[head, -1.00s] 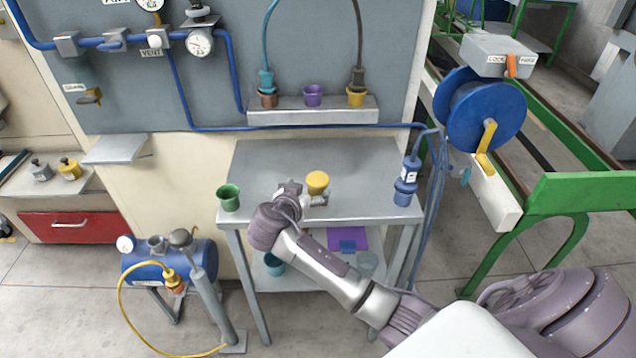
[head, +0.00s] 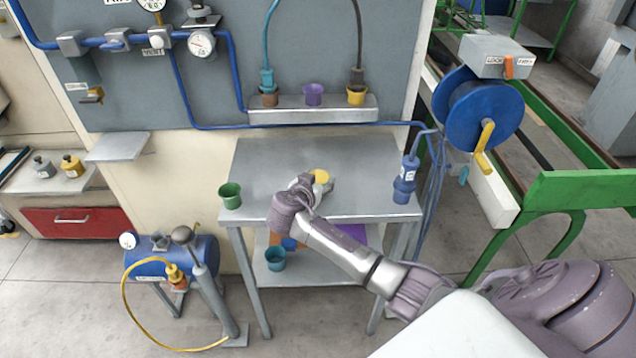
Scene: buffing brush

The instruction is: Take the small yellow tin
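The small yellow tin (head: 321,175) stands on the grey metal table (head: 265,160). Only its top shows; my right gripper hides the rest. My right gripper (head: 319,185) is at the tin, with its fingers close around the tin's near side and flanks. I cannot tell whether the fingers press on it or stand open around it. My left gripper is not in view.
A green cup (head: 230,195) stands at the table's left edge. A blue bottle-like tool (head: 405,180) hangs at its right edge. Cups, one of them yellow (head: 356,95), sit on the wall ledge (head: 290,117). A teal cup (head: 275,259) is on the lower shelf.

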